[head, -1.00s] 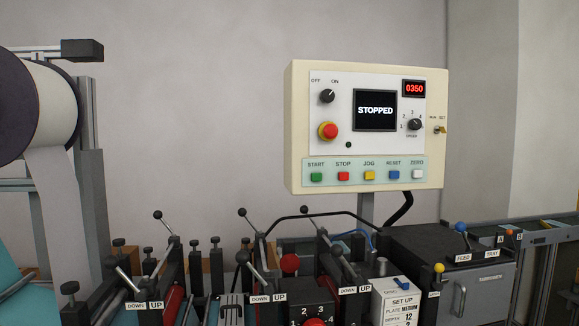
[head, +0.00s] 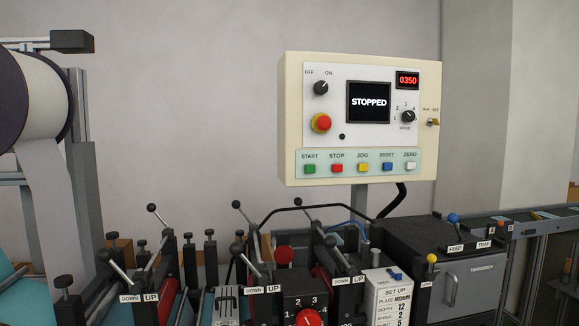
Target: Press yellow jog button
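The yellow jog button (head: 362,168) sits in the middle of the button row on the cream control panel (head: 289,150), under the label JOG. The red stop button (head: 337,168) is to its left and the blue reset button (head: 387,167) to its right. The panel screen (head: 369,102) reads STOPPED, and the red display (head: 408,80) reads 0350. The button is unobstructed. My gripper is not in view.
A green start button (head: 310,169) and a white zero button (head: 411,166) end the row. A red emergency knob (head: 322,123) sits above. Below the panel, several black levers and a dark cabinet (head: 430,245) crowd the machine. A large paper roll (head: 40,100) stands at left.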

